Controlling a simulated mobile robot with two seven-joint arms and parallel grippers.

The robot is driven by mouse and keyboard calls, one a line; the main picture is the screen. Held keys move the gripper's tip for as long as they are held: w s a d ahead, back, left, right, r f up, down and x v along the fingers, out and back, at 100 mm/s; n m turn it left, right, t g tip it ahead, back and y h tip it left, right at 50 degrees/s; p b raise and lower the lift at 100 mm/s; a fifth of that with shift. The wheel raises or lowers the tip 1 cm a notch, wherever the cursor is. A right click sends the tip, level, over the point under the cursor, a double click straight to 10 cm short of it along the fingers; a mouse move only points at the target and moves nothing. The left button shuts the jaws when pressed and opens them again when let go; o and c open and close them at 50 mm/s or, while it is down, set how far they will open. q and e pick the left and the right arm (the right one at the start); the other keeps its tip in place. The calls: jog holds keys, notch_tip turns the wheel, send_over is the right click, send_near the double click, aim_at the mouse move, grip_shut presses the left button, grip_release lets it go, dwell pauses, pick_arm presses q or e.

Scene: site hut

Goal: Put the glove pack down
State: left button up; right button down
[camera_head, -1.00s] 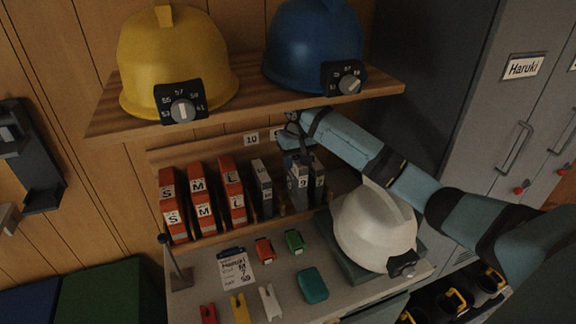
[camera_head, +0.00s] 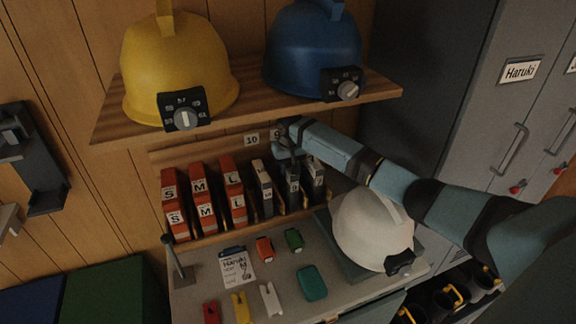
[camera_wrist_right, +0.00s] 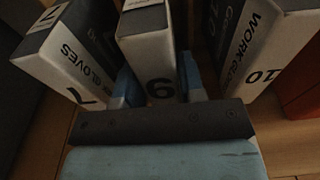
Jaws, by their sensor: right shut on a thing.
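The glove pack (camera_head: 292,190) is a narrow grey and white box, with a 9 readable on it in the wrist view (camera_wrist_right: 160,80). My right gripper (camera_head: 287,153) is shut on its upper part from above. The pack is upright in the row on the rack, between a pack marked 10 (camera_head: 263,188) and a pack marked 7 (camera_head: 315,180). The wrist view shows these neighbours on either side, the 7 (camera_wrist_right: 75,60) and the 10 (camera_wrist_right: 255,50). Whether its underside touches the rack is hidden. My left gripper is not in view.
Orange packs marked S, M and L (camera_head: 204,200) stand to the left. The shelf (camera_head: 250,95) with yellow (camera_head: 175,70) and blue (camera_head: 312,50) helmets overhangs the rack. A white helmet (camera_head: 370,228) sits below my right arm. A card (camera_head: 236,267) and small items lie on the counter.

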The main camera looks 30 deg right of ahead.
jog(key=c, duration=0.7)
grip_release()
jog(key=shift+f, duration=0.15)
jog(key=r, duration=0.4)
jog(key=r+b, duration=0.1)
jog(key=r, duration=0.1)
jog(key=shift+s+r, duration=0.3)
jog(key=shift+r, duration=0.1)
jog(key=shift+a+r, duration=0.1)
jog(key=shift+r, duration=0.4)
jog(key=shift+s, duration=0.1)
